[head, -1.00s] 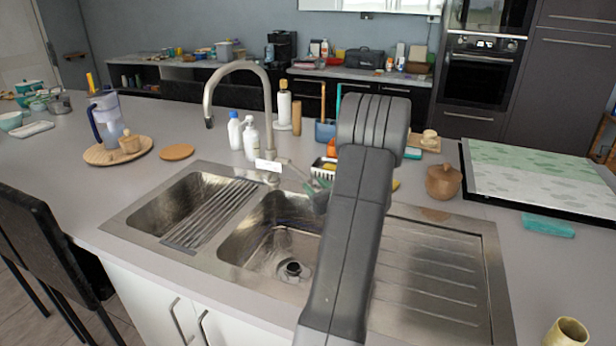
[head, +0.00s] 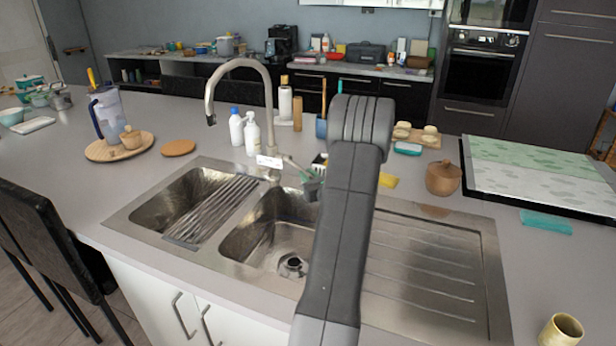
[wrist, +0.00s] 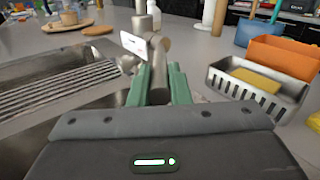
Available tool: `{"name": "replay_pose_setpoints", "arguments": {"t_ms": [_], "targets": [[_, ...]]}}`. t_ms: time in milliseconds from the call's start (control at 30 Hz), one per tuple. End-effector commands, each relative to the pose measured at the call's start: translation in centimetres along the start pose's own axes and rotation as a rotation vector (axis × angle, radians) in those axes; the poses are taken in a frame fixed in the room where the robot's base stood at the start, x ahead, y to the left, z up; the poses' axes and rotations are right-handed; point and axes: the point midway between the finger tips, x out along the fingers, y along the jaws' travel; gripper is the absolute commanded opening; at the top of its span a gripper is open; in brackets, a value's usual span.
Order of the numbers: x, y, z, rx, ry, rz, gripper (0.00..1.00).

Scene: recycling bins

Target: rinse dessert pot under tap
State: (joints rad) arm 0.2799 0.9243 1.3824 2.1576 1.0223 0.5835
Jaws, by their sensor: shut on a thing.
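The tap (head: 240,68) is a brushed-metal gooseneck behind the double sink, its spout over the left basin (head: 185,205). No water stream is visible. Its lever (head: 297,165) angles right from the base. My gripper (head: 312,182), with green fingers, is at the lever's end, partly hidden by my arm. In the wrist view the fingers (wrist: 160,84) close around the grey metal lever (wrist: 158,68). A small yellowish pot (head: 562,331), possibly the dessert pot, stands upright on the counter at the bottom right, far from my gripper.
The right basin (head: 270,240) shows a drain and looks empty. Two white bottles (head: 244,130) stand behind the tap. The ribbed drainer (head: 430,265) is bare.

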Motion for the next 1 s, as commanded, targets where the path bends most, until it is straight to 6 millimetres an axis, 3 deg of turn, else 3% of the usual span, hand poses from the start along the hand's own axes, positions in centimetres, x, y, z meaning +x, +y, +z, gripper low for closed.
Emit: {"name": "replay_pose_setpoints", "arguments": {"t_ms": [367, 767, 800, 900, 1000], "targets": [[0.2, 0.0, 1.9, 0.000, 0.099, 0.012, 0.00], [0.3, -0.1, 1.9, 0.000, 0.127, 0.011, 0.00], [0.3, -0.1, 1.9, 0.000, 0.127, 0.011, 0.21], [0.3, -0.1, 1.9, 0.000, 0.127, 0.011, 0.38], [0.3, -0.1, 1.9, 0.000, 0.126, 0.010, 0.38]]}}
